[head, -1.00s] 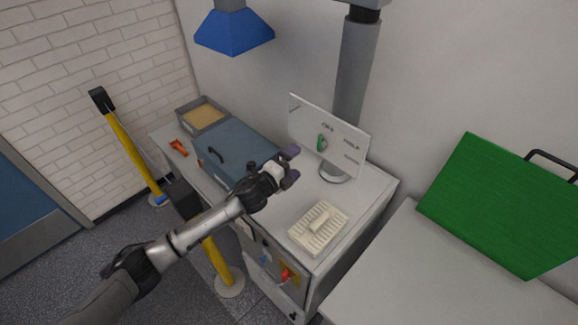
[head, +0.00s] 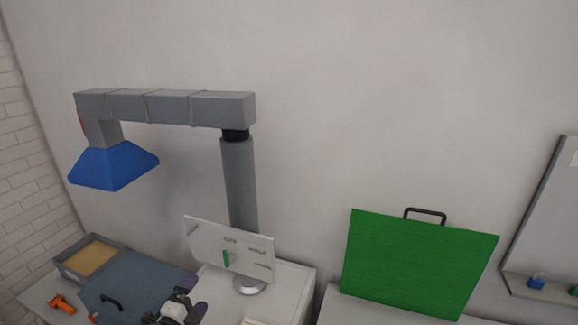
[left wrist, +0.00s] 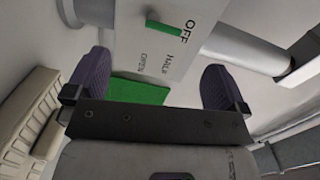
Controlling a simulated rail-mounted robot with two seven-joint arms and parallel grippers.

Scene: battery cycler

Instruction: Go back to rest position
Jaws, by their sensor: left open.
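My left gripper (head: 194,296) is low in the head view, with its purple fingertips apart and nothing between them. It hangs over the bench, in front of and left of the white panel's foot. In the left wrist view the two purple fingers (left wrist: 156,82) are wide apart. The white panel (head: 232,247) with a green lever (head: 227,258) stands beyond the gripper; the wrist view shows its words OFF, HALF and OPEN. The fingers look apart from the panel. My right gripper is not in view.
A grey-blue box (head: 135,287) with a black handle, a tan-filled tray (head: 90,258) and an orange tool (head: 62,304) are at left. A blue hood (head: 114,167) hangs from a grey duct above. A green board (head: 418,262) stands at right. A cream rack (left wrist: 28,115) shows in the wrist view.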

